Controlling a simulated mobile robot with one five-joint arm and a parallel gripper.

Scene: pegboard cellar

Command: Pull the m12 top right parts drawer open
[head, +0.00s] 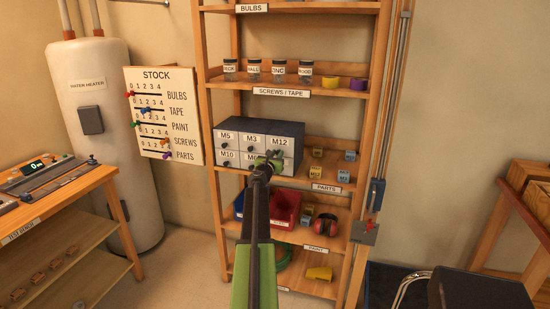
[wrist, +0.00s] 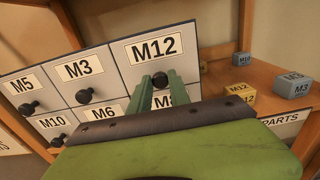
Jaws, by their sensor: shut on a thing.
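The parts drawer cabinet (head: 228,126) stands on a shelf of the wooden rack, with drawers labelled M5, M3 and M12 along the top and M10, M6 and M8 below. The M12 drawer (wrist: 152,48) is the top right one, and its front looks roughly in line with or slightly ahead of the M3 front; I cannot tell which. My gripper (wrist: 158,88) is in front of it with its green fingers shut on the dark round knob (wrist: 160,78) of the M12 drawer. In the head view my arm hides part of the lower drawers.
Small labelled blocks sit right of the cabinet, including a yellow M12 block (wrist: 240,92) and a blue M3 block (wrist: 292,86). A workbench (head: 60,190) stands left and a dark box (head: 480,290) lower right.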

